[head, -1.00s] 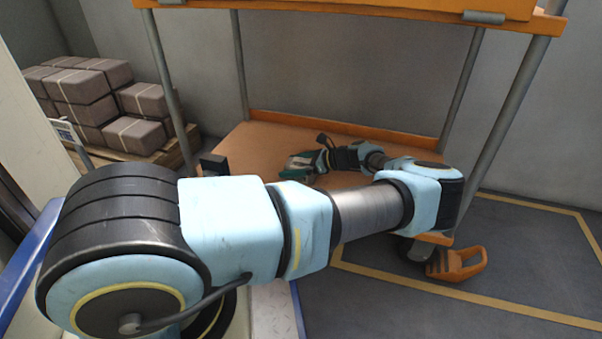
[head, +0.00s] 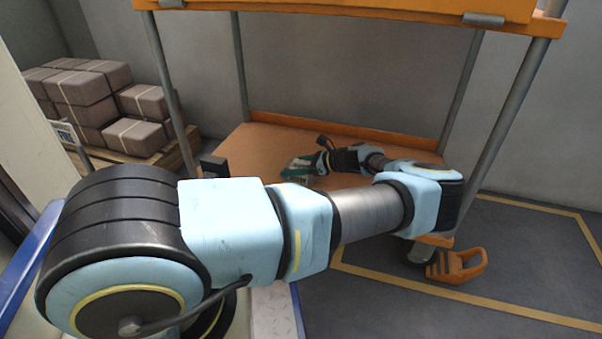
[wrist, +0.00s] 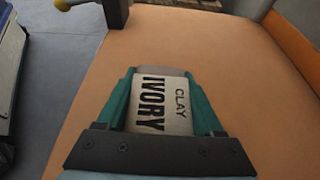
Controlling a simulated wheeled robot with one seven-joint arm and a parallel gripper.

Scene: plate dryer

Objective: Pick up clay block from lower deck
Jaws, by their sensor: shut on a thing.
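The clay block (wrist: 162,102) is a pale block marked "CLAY" and "IVORY" in the wrist view. My gripper (wrist: 160,100) has its green fingers on both sides of the block and is shut on it. In the head view my gripper (head: 300,166) is low over the orange lower deck (head: 250,140), near its front left part, and the block is mostly hidden there. The deck also fills much of the wrist view (wrist: 230,60). I cannot tell whether the block still touches the deck.
The cart's upper deck (head: 350,12) hangs above my arm, with grey posts (head: 505,110) at the corners. A raised rim (head: 350,129) runs along the lower deck's back. Wrapped brown blocks (head: 90,90) sit on a pallet at left.

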